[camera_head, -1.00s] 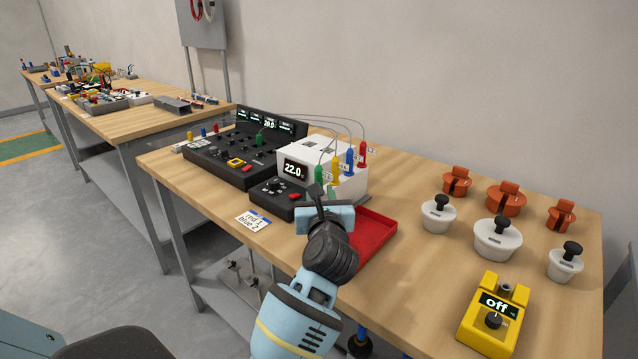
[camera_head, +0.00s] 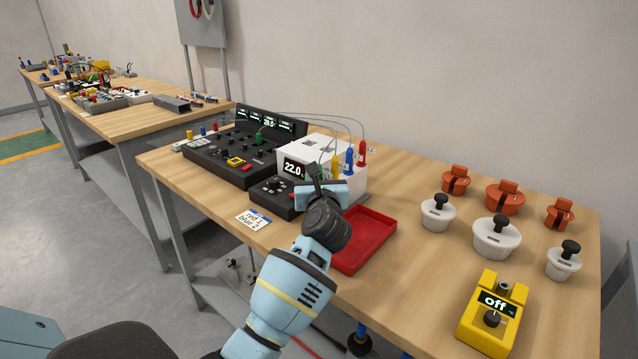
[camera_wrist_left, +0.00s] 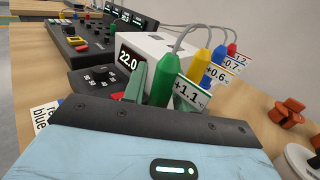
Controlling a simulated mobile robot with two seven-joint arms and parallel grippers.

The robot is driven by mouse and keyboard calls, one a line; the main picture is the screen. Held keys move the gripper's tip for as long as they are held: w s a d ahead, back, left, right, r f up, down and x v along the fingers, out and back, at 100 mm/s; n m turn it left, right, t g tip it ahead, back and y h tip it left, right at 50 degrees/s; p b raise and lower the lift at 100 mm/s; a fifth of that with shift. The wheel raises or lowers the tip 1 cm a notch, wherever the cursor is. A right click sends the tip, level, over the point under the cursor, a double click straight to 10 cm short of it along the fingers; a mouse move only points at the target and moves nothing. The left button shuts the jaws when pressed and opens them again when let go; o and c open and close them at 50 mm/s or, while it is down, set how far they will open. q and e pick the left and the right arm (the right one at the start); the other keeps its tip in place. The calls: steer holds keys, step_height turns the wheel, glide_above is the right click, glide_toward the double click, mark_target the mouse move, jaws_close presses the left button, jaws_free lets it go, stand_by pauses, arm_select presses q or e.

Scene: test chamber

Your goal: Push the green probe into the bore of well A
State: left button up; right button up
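The green probe (camera_wrist_left: 158,82) stands upright in the left wrist view, with a "+1.1" tag on it and a cable at its top. Its lower end is hidden behind my left gripper. In the head view the gripper (camera_head: 317,178) is at the white block's front right and largely covers the probe. The white block (camera_head: 352,186) has a display reading 22.0 and dark openings on top. I cannot tell which opening is well A. My right gripper is not in view.
Tagged yellow (camera_head: 334,168), blue (camera_head: 349,161) and red (camera_head: 362,153) probes stand in a row by the block, with cables behind. A red tray (camera_head: 378,236) lies to the right of my arm. A black console (camera_head: 222,160) is left.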

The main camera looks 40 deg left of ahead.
arm_select(q)
jaws_close()
steer(key=shift+r, duration=0.1)
